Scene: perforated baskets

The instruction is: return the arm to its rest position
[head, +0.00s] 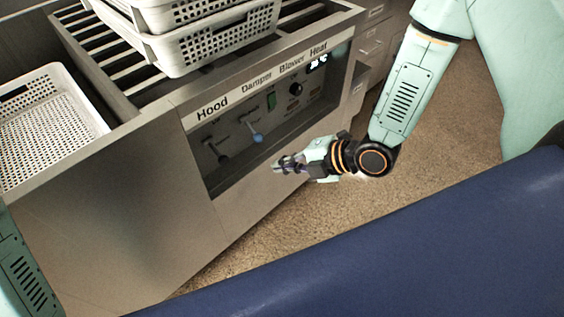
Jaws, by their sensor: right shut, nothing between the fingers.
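My right arm (402,98) comes down from the upper right in the head view. My right gripper (279,165) points left, in front of the lower part of the control panel (270,117). It is shut with nothing between its fingers. I cannot tell whether it touches the panel's lower edge. A small part of my left arm (22,270) shows at the lower left edge. My left gripper is out of view.
The metal cabinet (120,215) carries the panel, with levers, a knob and labels. White perforated baskets (215,40) are stacked on its slatted top. Another white basket (82,97) sits at the left. Brown floor (440,150) is clear at the right. Grey drawers (375,45) stand behind.

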